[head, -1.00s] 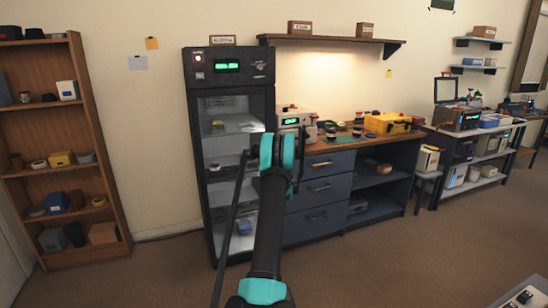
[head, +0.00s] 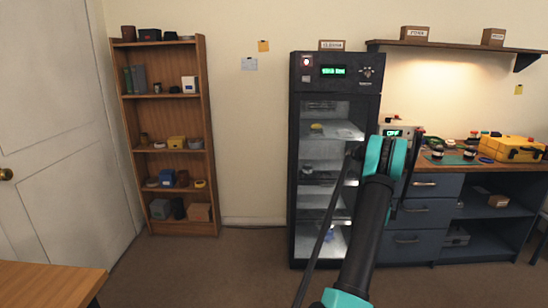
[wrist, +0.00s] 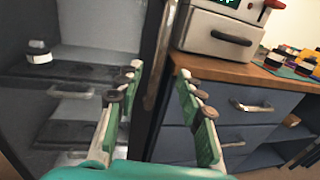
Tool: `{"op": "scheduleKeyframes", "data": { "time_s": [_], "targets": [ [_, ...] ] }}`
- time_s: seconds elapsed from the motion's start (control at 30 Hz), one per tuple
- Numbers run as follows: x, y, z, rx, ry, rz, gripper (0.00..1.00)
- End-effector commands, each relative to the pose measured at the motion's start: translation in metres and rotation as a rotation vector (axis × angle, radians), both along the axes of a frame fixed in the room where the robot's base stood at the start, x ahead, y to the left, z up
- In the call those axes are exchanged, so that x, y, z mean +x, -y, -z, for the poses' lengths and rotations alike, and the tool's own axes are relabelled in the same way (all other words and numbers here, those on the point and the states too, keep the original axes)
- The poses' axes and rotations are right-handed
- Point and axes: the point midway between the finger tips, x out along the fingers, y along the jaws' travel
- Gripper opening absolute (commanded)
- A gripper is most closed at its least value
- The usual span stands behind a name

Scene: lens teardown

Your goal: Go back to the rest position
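My arm, black with teal joints, reaches forward in the head view and hides its own gripper there. In the wrist view my gripper (wrist: 160,100) is open, with its two green-padded fingers apart and nothing between them. It is in front of the tall dark cabinet (head: 337,88) and the blue drawer unit (wrist: 235,115). The cabinet shows lit shelves inside.
A white boxy device (wrist: 218,32) stands on the wooden counter (wrist: 222,70). A yellow case (head: 512,149) sits further right. A wooden bookshelf (head: 204,120) and a white door (head: 60,130) are at left. A table corner (head: 50,277) is at lower left. Open floor lies between.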

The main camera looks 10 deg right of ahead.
Motion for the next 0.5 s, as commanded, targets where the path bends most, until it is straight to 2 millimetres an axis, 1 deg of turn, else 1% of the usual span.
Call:
{"op": "scheduleKeyframes", "data": {
  "time_s": [0.07,0.17,0.27,0.3,0.37,0.4,0.5],
  "targets": [
    [0.001,-0.005,-0.006,0.021,0.014,0.006,0.38],
    [0.002,-0.02,-0.026,0.099,0.063,0.026,0.38],
    [-0.001,-0.045,-0.056,0.239,0.143,0.062,0.38],
    [-0.004,-0.056,-0.068,0.307,0.181,0.081,0.38],
    [-0.009,-0.073,-0.084,0.414,0.236,0.11,0.38],
    [-0.014,-0.086,-0.093,0.486,0.27,0.129,0.38],
    [-0.028,-0.116,-0.111,0.668,0.352,0.179,0.38]
  ]
}}
